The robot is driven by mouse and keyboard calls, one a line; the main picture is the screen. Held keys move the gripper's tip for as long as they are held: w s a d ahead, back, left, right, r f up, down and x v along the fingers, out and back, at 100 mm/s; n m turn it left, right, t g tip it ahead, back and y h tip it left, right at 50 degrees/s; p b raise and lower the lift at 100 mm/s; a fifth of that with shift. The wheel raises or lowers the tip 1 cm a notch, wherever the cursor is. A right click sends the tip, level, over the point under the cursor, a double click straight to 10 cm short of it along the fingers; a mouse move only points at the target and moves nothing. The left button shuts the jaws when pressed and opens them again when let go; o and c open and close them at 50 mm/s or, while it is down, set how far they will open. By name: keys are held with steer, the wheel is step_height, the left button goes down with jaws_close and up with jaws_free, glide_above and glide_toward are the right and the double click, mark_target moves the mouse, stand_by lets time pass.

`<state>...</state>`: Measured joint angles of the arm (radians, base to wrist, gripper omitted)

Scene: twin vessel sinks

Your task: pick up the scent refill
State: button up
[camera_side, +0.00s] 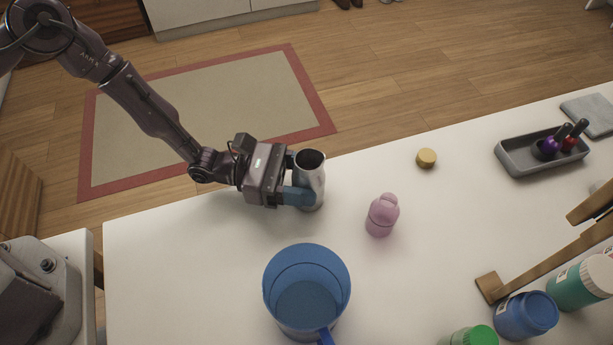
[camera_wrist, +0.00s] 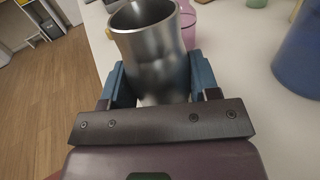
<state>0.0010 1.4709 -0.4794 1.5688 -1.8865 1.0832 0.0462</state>
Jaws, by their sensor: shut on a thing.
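My gripper (camera_side: 299,180) has its two blue fingers shut on a shiny steel tumbler (camera_side: 312,167) near the far edge of the white counter. The tumbler is upright and open at the top. I cannot tell whether its base touches the counter. In the wrist view the tumbler (camera_wrist: 150,45) sits between both fingers (camera_wrist: 160,85), its lower part hidden by the gripper. No label marks anything as the scent refill. A small pink bottle (camera_side: 381,216) with a rounded top stands upright right of the tumbler, apart from my gripper. It is partly hidden behind the tumbler in the wrist view.
A large blue mug (camera_side: 307,260) stands in front of the tumbler. A small yellow round thing (camera_side: 427,158) lies at the back. A grey tray (camera_side: 518,168) with small bottles is at the right. A wooden stand (camera_side: 545,262) and several jars fill the front right. The counter's left is clear.

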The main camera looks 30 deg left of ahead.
steer(key=shift+r, duration=0.15)
steer(key=shift+r, duration=1.05)
steer(key=shift+s+a+r, duration=4.25)
steer(key=shift+s+r, duration=0.95)
steer(key=shift+s, duration=0.2)
steer(key=w+a+r+n+t+y, duration=0.2)
steer(key=w+a+n+t+y, duration=0.1)
steer(key=a, duration=0.4)
steer(key=w+a+r+n+t+y, duration=0.2)
steer(key=w+a+n+t, duration=0.1)
steer(key=a, duration=0.5)
steer(key=w+a+r+n+t+y, duration=0.2)
steer(key=w+a+n+t+y, duration=0.1)
steer(key=a, duration=0.5)
steer(key=shift+w+t+y, duration=0.3)
steer(key=shift+w+t, duration=0.2)
steer(key=shift+t, duration=0.4)
steer(key=shift+a, duration=0.1)
steer(key=shift+f, duration=0.1)
